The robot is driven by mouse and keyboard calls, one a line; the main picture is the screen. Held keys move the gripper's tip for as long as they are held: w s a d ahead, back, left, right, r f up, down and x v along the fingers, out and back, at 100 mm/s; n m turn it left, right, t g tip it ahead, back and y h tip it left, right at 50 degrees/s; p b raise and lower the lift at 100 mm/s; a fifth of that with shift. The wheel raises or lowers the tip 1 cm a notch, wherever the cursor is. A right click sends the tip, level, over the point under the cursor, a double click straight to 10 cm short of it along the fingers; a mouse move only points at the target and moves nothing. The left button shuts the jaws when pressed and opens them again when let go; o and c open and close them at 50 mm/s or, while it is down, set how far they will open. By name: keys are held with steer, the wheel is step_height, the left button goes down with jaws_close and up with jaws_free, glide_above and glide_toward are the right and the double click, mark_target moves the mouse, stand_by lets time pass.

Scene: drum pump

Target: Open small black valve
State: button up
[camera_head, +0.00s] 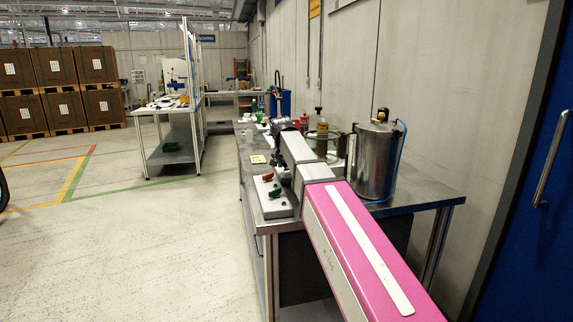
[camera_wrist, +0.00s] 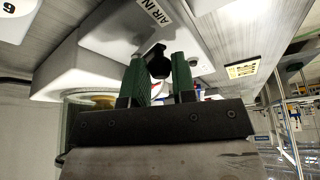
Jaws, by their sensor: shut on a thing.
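The small black valve (camera_wrist: 157,63) shows in the wrist view as a dark rounded knob on a light grey housing, beside an "AIR IN" label (camera_wrist: 153,12). My gripper (camera_wrist: 159,69) has two green fingers, one on each side of the knob, and is shut on it. The fingers hide part of the valve's sides, and its exact angle is hard to read. In the head view my pink and grey arm reaches along the workbench (camera_head: 400,192), and the gripper's fingertips cannot be made out there.
A white panel with a red knob (camera_head: 267,177) and a green knob (camera_head: 275,192) sits at the bench's near left edge. A metal drum (camera_head: 375,160) with a blue hose stands right of my arm. A yellow label (camera_wrist: 242,68) lies near the housing.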

steer(key=shift+w+a+m+g+h, duration=0.2)
steer(key=shift+w+m+h, duration=0.25)
steer(key=shift+m, duration=0.6)
steer(key=shift+w+a+m+g+h, duration=0.1)
steer(key=shift+w+a+m+h, duration=0.25)
steer(key=shift+m, duration=0.7)
steer(key=shift+w, duration=0.15)
steer(key=o, duration=0.9)
steer(key=shift+d, duration=0.1)
steer(key=shift+r, duration=0.15)
steer(key=v, duration=1)
steer(key=shift+r, duration=0.25)
